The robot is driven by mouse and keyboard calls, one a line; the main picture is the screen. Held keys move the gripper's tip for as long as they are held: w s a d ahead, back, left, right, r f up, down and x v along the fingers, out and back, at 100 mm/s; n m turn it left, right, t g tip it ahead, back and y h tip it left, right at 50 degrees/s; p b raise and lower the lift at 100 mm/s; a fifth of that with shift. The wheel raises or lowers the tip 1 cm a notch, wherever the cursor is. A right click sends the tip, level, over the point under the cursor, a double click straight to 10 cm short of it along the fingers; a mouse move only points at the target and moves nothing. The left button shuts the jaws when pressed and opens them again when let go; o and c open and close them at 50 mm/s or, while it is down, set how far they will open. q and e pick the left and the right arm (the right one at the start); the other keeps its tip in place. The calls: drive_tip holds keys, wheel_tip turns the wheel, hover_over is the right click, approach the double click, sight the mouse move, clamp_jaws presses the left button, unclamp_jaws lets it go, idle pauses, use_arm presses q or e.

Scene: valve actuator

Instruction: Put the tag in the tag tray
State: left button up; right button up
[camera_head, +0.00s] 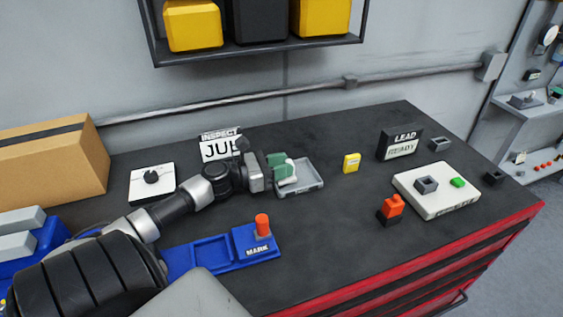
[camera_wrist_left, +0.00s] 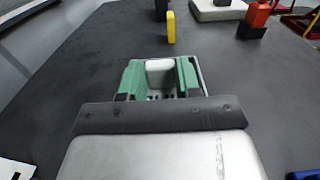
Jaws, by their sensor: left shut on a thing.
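My left gripper (camera_head: 288,173), with green fingers, is over the left part of a shallow grey tray (camera_head: 312,177), which I take for the tag tray. It also shows in the left wrist view (camera_wrist_left: 160,78). It is shut on a small whitish piece (camera_wrist_left: 160,66), which I take for the tag; the fingers hide part of it. I cannot tell whether the piece touches the tray floor. My right gripper is not in view.
A yellow block (camera_head: 351,162) stands right of the tray. A LEAD sign (camera_head: 400,143), a white panel (camera_head: 440,205) and a red-orange piece (camera_head: 392,207) are farther right. A blue MARK holder (camera_head: 262,250) is in front, a cardboard box (camera_head: 50,165) at left.

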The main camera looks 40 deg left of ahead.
use_arm(q)
drive_tip(key=shift+f, duration=0.25)
drive_tip(key=o, duration=1)
drive_tip(key=shift+r, duration=0.3)
drive_tip(key=p+v, duration=0.1)
drive_tip(key=v, duration=0.2)
drive_tip(key=p+v, duration=0.2)
drive_tip(key=v, duration=0.2)
drive_tip(key=p+v, duration=0.2)
drive_tip(key=v, duration=0.2)
drive_tip(key=shift+r, duration=0.4)
drive_tip(key=shift+s+a+f, duration=0.1)
drive_tip(key=shift+s+a, duration=0.15)
drive_tip(key=shift+s, duration=0.2)
